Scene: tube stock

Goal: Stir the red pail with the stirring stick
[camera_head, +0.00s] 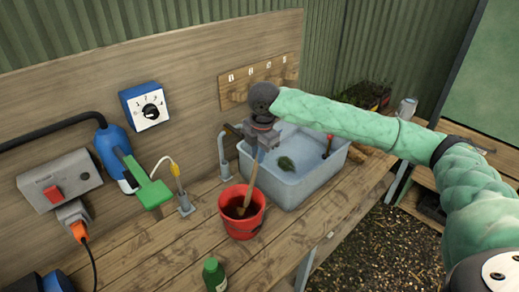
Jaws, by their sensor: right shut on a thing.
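The red pail (243,223) stands upright on the wooden bench, in front of the grey basin. The stirring stick (251,181) is a pale wooden rod, tilted slightly, with its lower end inside the pail. Dark contents show in the pail, and whether the stick touches the bottom is hidden. My right gripper (260,142) is above the pail, shut on the upper end of the stick. My green right arm reaches in from the right. My left gripper is not in view.
The grey basin (318,186) holds a green plant clump (286,163) and a red-handled tool (328,146). A green bottle (215,275) stands at the bench's front.

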